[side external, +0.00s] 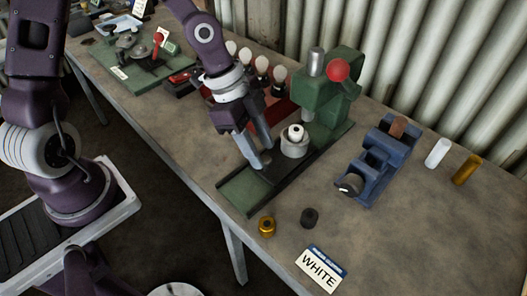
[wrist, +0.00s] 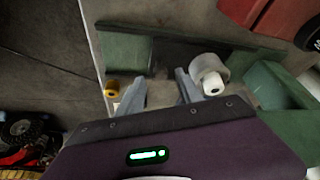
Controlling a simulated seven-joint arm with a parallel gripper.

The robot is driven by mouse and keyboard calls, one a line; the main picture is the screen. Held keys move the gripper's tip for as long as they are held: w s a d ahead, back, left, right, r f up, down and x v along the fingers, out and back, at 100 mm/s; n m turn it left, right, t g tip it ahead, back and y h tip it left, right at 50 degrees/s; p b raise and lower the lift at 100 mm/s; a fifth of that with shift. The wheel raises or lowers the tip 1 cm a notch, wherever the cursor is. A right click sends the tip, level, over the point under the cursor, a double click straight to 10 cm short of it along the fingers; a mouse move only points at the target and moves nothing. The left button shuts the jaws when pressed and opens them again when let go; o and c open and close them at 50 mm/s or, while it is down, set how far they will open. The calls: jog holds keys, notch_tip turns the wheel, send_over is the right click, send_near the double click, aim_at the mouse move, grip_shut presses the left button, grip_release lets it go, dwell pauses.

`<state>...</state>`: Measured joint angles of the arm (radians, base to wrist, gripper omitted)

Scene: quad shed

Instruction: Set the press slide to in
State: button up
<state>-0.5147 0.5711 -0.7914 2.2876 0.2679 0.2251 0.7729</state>
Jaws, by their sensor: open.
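The green press (side external: 340,100) stands on the bench with a red ball on its lever and a metal ram. Its dark slide track runs to a green plate (side external: 244,188) at the bench's front side; the plate also shows in the wrist view (wrist: 127,54). A grey cup (side external: 294,149) holding a white piece (side external: 295,132) sits on the track, just in front of the press column. My gripper (side external: 262,162) is open and low over the track, on the front side of the cup. In the wrist view its right finger is beside the grey cup (wrist: 207,62); I cannot tell whether they touch.
A brass ring (side external: 267,226), a dark cylinder (side external: 310,218) and a card reading WHITE (side external: 320,268) lie in front of the press. A blue fixture (side external: 372,165) and two cylinders stand to the right. A red rack with white-topped pieces (side external: 279,108) is close behind my gripper.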

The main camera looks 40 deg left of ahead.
jog(key=shift+x, duration=1.1)
grip_shut()
jog(key=shift+w, duration=0.2)
dwell(0.4)
